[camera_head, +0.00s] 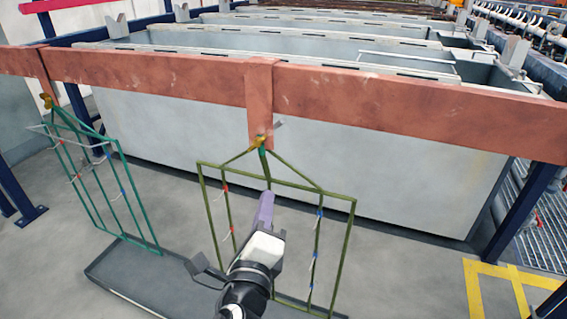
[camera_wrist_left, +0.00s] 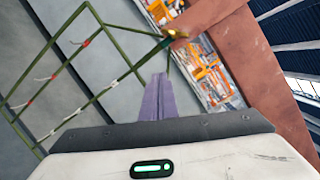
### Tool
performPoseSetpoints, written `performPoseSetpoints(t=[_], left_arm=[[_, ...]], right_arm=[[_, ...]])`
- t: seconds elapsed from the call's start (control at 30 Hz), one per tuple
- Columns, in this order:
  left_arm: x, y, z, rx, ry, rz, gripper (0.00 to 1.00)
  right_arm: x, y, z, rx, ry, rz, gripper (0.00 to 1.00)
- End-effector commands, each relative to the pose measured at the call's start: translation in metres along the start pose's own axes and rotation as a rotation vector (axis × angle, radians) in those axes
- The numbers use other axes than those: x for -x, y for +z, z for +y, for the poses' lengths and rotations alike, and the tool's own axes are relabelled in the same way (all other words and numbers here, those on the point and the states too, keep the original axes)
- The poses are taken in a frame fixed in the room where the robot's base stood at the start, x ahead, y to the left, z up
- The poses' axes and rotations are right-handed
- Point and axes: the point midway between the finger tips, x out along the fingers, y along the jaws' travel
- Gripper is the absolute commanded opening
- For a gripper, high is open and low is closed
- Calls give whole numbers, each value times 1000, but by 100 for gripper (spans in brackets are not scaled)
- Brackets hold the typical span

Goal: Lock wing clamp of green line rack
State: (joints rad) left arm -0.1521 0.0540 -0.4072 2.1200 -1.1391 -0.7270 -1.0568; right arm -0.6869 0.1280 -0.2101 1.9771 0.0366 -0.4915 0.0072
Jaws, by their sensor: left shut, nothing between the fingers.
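An olive-green wire rack (camera_head: 335,246) hangs from a copper-coloured bar (camera_head: 400,100) in the middle of the head view. Its brass wing clamp (camera_head: 261,140) is at the rack's top, against the bar's short downward arm. The clamp also shows in the left wrist view (camera_wrist_left: 175,34), small, so its wing angle is hard to read. My left gripper (camera_head: 267,196) has its purple fingers closed and empty, below the clamp and in front of the rack. In the wrist view its fingertips (camera_wrist_left: 160,77) point toward the clamp, apart from it. My right gripper is not in view.
A teal-green rack (camera_head: 130,195) with its own brass clamp (camera_head: 47,101) hangs further left. A grey tray (camera_head: 125,281) lies on the floor under the racks. A large grey tank (camera_head: 400,165) stands behind the bar. Yellow floor marking (camera_head: 480,290) is at right.

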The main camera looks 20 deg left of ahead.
Motion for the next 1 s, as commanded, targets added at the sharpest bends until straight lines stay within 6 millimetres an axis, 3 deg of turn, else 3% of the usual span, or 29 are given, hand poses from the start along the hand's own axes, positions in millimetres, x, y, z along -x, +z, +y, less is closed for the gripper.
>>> performPoseSetpoints(t=[0.1, 0.2, 0.3, 0.57, 0.7, 1.0], left_arm=[[25, 14, 77, 371, 278, -14, 0], [57, 15, 130, 669, 510, -55, 0], [91, 10, 166, 888, 700, -104, 0], [174, -14, 216, 1269, 1084, -236, 0], [213, -40, 236, 1443, 1249, -283, 0], [216, -94, 263, 1642, 1218, -169, 0]], right_arm=[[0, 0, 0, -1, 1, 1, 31], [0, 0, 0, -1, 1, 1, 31], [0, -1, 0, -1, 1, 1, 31], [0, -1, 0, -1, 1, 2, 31], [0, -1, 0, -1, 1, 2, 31], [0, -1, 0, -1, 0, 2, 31]])
